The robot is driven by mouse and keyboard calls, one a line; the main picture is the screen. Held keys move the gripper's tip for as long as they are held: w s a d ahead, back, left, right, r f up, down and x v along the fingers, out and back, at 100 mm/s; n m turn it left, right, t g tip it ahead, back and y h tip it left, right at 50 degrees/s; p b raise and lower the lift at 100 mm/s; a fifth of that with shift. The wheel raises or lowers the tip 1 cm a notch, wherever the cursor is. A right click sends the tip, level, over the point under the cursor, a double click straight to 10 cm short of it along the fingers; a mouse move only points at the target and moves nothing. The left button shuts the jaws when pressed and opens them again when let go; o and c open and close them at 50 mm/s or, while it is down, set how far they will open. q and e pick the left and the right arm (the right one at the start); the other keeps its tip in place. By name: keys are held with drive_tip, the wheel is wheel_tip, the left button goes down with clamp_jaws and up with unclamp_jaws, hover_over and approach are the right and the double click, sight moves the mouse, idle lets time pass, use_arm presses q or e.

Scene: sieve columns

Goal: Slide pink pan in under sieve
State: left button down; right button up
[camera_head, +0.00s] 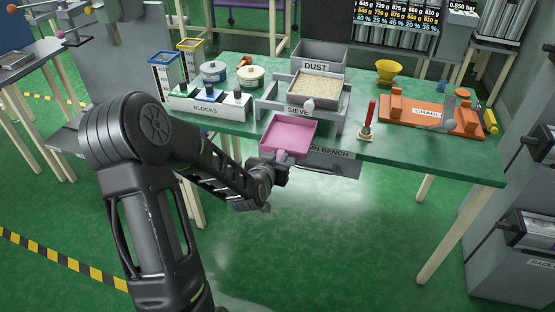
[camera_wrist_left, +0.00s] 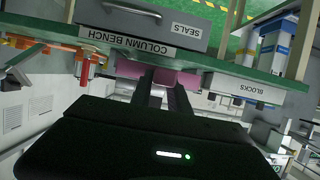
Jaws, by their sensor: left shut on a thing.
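The pink pan (camera_head: 289,136) is a shallow square tray at the front edge of the green bench, tilted a little in the head view. My left gripper (camera_head: 279,160) is shut on its near side. In the left wrist view the gripper (camera_wrist_left: 165,95) shows dark fingers against the pink pan (camera_wrist_left: 185,79). The sieve (camera_head: 316,88) is a grey-framed tray of pale grains on a grey stand (camera_head: 268,103) labelled SIEVE. The pan is in front of this stand, not under the sieve. My right gripper is in neither view.
The BLOCKS rack (camera_head: 208,107) stands left of the stand. A red-handled tool (camera_head: 369,121) stands to its right, near an orange cradle (camera_head: 425,114). The grey DUST bin (camera_head: 318,55) is behind. A drawer (camera_wrist_left: 190,22) hangs below the bench top.

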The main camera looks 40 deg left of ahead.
use_arm(q)
drive_tip(key=f+b, duration=0.3)
drive_tip(key=shift+w+a, duration=0.15)
drive_tip(key=shift+w, duration=0.2)
drive_tip(key=b, duration=0.3)
approach(294, 127)
drive_tip(key=shift+w+a+f, duration=0.1)
drive_tip(key=shift+w+f, duration=0.1)
drive_tip(key=shift+f, duration=0.5)
drive_tip(key=shift+w+a+f, duration=0.1)
drive_tip(key=shift+w+f, duration=0.1)
drive_tip(key=shift+f, duration=0.55)
drive_tip(key=shift+w+f, duration=0.15)
drive_tip(key=shift+f, duration=0.55)
drive_tip(key=shift+w+a+r+b, duration=0.1)
drive_tip(key=shift+w+a, duration=0.4)
drive_tip(key=shift+w, duration=0.85)
drive_tip(key=shift+w+a+f+b, duration=0.1)
drive_tip(key=shift+w+a, duration=0.35)
drive_tip(key=shift+w, duration=0.95)
drive_tip(key=shift+w+a+r+b, duration=0.1)
drive_tip(key=shift+w+a, duration=0.4)
drive_tip(key=shift+w, duration=0.85)
drive_tip(key=shift+f+b, duration=0.6)
drive_tip(key=shift+b, duration=0.05)
drive_tip(key=c, duration=1.2)
unclamp_jaws()
drive_tip(key=shift+o, duration=0.2)
